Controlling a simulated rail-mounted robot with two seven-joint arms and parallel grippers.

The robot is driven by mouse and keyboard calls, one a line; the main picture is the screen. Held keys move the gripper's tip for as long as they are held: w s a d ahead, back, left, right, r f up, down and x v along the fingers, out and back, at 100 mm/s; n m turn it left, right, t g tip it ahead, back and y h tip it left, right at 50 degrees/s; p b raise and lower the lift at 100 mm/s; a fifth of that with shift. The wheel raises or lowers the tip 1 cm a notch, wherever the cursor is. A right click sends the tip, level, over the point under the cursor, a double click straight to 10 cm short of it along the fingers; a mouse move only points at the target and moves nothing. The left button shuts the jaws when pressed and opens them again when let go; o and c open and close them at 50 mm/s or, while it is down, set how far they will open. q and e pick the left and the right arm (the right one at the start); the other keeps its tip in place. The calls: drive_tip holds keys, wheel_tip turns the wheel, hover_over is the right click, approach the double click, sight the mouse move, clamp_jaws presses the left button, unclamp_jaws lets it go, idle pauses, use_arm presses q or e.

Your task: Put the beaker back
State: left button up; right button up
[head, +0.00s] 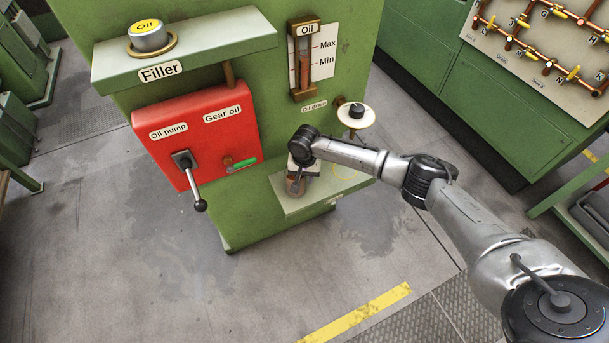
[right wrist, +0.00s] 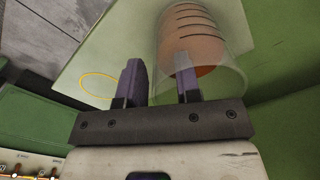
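The clear beaker (head: 295,187) with brown oil stands at the left of the green shelf of the machine, partly hidden under my right gripper (head: 299,165). In the right wrist view the beaker (right wrist: 208,45) shows its dark measuring lines. The fingers of my right gripper (right wrist: 160,85) are apart. One finger is left of the beaker's edge and the other overlaps the beaker; I cannot tell whether either touches it. A yellow circle (head: 346,172) marks the shelf to the right of the beaker, and it shows empty in the right wrist view (right wrist: 100,86). My left gripper is not in view.
The oil drain valve (head: 356,114) juts out above the circle. A red oil pump box (head: 197,133) with a lever (head: 189,178) is left of the shelf. A filler ledge (head: 205,45) and an oil gauge (head: 305,60) are higher up. The floor in front is clear.

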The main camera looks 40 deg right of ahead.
drive_tip(key=shift+o, duration=0.2)
drive_tip(key=shift+r, duration=0.15)
wheel_tip(320, 180, up, 12)
drive_tip(key=p, duration=0.4)
drive_tip(key=s+a+f+n+t+y, duration=0.1)
drive_tip(key=s+a+f+n, duration=0.35)
drive_tip(key=s+a, duration=0.4)
drive_tip(key=s+a+f+n+y, duration=0.1)
drive_tip(key=s+a+f+n, duration=0.4)
drive_tip(key=s+a, duration=0.4)
drive_tip(key=s+d+r+n+t+h, duration=0.1)
drive_tip(key=s, duration=0.7)
drive_tip(key=s+d+r+t, duration=0.1)
drive_tip(key=s+r, duration=0.1)
drive_tip(key=s, duration=0.7)
drive_tip(key=shift+n+t+h, duration=0.3)
drive_tip(key=shift+n+h, duration=0.05)
drive_tip(key=shift+h, duration=0.05)
